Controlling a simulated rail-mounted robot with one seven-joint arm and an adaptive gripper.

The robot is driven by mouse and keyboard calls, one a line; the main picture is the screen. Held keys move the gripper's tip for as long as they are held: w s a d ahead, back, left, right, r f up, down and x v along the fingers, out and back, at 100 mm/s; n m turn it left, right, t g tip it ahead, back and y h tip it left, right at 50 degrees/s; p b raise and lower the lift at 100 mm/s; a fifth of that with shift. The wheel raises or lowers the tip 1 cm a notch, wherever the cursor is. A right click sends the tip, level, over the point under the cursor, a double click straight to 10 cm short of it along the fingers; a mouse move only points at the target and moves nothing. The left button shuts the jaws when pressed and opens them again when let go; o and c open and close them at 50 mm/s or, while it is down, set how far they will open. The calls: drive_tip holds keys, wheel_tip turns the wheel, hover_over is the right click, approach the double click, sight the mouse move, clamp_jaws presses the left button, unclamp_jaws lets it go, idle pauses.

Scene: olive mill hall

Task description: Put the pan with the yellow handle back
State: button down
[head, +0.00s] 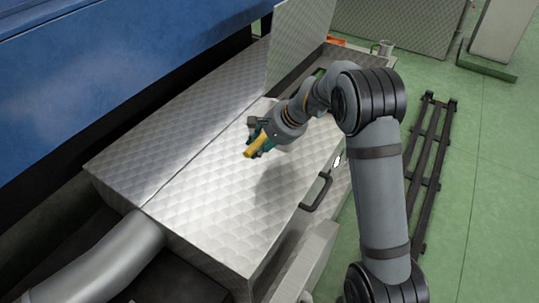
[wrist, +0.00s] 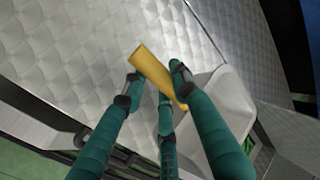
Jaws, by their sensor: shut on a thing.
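The pan's yellow handle (wrist: 155,72) sits between the teal fingers of my gripper (wrist: 150,88), which is shut on it. A pale grey, scoop-like pan body (wrist: 222,98) shows behind the fingers in the wrist view, partly hidden by them. In the head view my gripper (head: 259,138) is over the quilted metal cover (head: 205,180), with the yellow handle (head: 256,147) pointing down and left. The pan body is mostly hidden there behind the gripper. I cannot tell whether the pan touches the cover.
An upright quilted panel (head: 300,42) stands behind the gripper. A dark pull handle (head: 317,192) is on the cover's front side. A metal cup (head: 383,47) and an orange item (head: 336,41) are at the back. A dark rack (head: 432,150) lies on the green floor.

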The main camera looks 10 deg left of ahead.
drive_tip(key=shift+s+a+f, duration=0.25)
drive_tip(key=shift+a+f, duration=1.55)
drive_tip(key=shift+a, duration=0.1)
drive_tip(key=shift+s+a+f, duration=0.2)
drive_tip(key=shift+a+f, duration=1.6)
drive_tip(key=shift+a, duration=0.05)
drive_tip(key=shift+s+a+f, duration=0.25)
drive_tip(key=shift+a+f, duration=1.55)
drive_tip(key=shift+a, duration=0.1)
drive_tip(key=shift+f+b, duration=0.1)
drive_tip(key=shift+b, duration=0.3)
drive_tip(key=c, duration=1.4)
unclamp_jaws()
drive_tip(key=shift+o, duration=0.2)
